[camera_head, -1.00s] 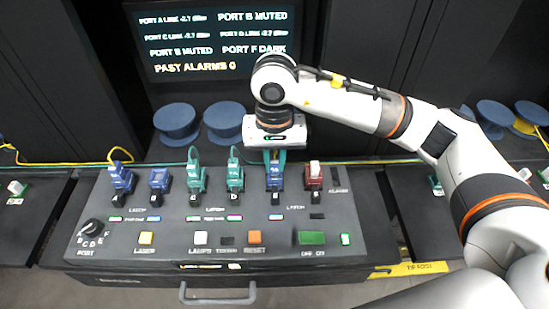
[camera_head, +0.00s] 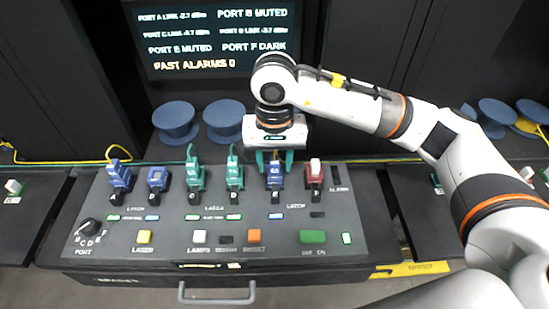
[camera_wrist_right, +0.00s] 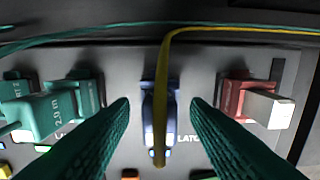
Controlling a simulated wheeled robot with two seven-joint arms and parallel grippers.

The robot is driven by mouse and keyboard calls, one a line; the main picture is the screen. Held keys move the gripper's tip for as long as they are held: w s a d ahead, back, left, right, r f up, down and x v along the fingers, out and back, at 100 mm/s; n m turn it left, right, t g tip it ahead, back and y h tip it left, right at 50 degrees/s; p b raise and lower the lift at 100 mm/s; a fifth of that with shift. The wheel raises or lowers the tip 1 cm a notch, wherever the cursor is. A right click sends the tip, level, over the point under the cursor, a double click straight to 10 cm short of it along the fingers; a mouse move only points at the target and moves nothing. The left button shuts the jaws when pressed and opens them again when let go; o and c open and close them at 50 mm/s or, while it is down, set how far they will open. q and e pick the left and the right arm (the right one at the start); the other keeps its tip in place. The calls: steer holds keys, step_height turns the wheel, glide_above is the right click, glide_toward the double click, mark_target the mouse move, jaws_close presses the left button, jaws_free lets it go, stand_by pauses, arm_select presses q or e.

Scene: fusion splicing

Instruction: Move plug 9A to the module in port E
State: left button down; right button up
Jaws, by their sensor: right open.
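The module in port E (camera_head: 275,180) is blue, the fifth in the panel's row. In the right wrist view a blue body (camera_wrist_right: 171,115) stands upright in the middle, with a yellow cable (camera_wrist_right: 162,75) running over it. This looks like a plug seated there; its lettering is too small to read as 9A, and I cannot separate plug from module. My right gripper (camera_head: 276,160) points down just above port E. In the wrist view its teal fingers (camera_wrist_right: 160,112) stand open on both sides of the blue body, with gaps. My left gripper is not in view.
Green plugs (camera_head: 235,174) stand close on the left, and a red module with a white top (camera_head: 314,172) close on the right. Blue modules A (camera_head: 119,178) and B (camera_head: 158,180) are further left. The screen (camera_head: 215,40) reads port E muted. Cables run behind the panel.

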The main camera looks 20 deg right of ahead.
step_height(320, 180, up, 12)
steer(key=b, duration=0.1)
stand_by(0.4)
